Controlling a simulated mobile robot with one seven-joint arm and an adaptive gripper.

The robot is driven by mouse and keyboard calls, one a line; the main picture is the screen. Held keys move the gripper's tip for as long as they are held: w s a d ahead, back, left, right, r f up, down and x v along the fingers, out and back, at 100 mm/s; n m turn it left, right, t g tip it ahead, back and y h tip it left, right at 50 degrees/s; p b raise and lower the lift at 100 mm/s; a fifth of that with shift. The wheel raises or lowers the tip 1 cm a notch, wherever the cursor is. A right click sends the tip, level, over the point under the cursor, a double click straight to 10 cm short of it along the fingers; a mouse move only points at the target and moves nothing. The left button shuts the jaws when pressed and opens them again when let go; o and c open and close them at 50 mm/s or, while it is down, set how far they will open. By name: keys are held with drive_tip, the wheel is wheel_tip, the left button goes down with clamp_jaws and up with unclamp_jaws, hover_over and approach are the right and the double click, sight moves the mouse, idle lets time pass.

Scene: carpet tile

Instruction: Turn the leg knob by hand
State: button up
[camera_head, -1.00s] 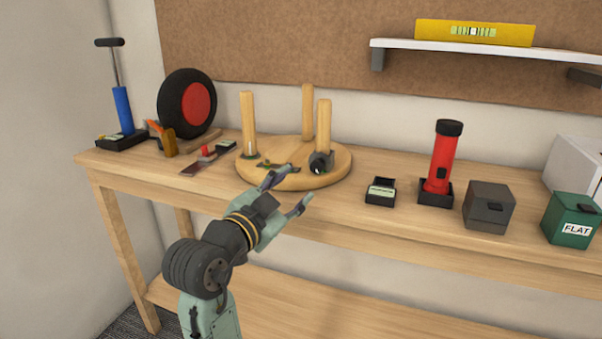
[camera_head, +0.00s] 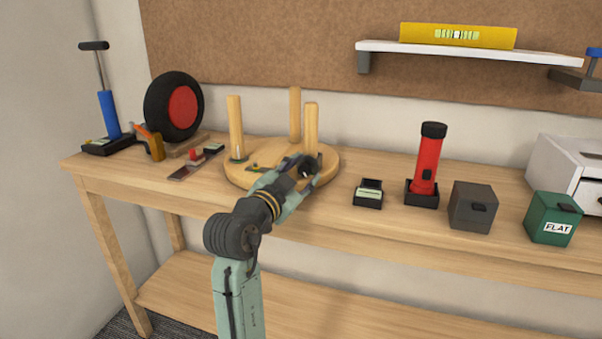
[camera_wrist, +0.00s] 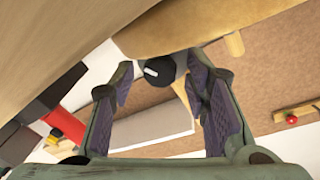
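The round wooden stool top (camera_head: 240,181) lies on the bench with three upright legs, among them the front right leg (camera_head: 311,128). The dark leg knob (camera_head: 307,166) sits low at the front right leg, partly hidden by my gripper. My gripper (camera_head: 302,172) reaches it from the front, with its fingers on either side of the knob. In the wrist view, the black knob (camera_wrist: 158,69) with a white mark lies between the tips of my open gripper (camera_wrist: 161,78). A gap shows on the left; I cannot tell whether the right finger touches.
A small dark box (camera_head: 368,193), a red flashlight (camera_head: 427,165), a grey box (camera_head: 473,207) and a green FLAT box (camera_head: 553,218) stand to the right. A wheel (camera_head: 174,107), hand tools and a blue pump (camera_head: 109,113) stand left. The bench front is clear.

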clamp_jaws()
drive_tip(key=shift+n+p, duration=0.3)
drive_tip(key=shift+n, duration=1.3)
drive_tip(key=shift+o, duration=0.7)
unclamp_jaws()
drive_tip(key=shift+s+a, duration=0.1)
drive_tip(key=v, duration=1.1)
drive_tip(key=shift+s+a+f, duration=0.15)
drive_tip(key=shift+s+f, duration=0.1)
drive_tip(key=shift+s, duration=0.1)
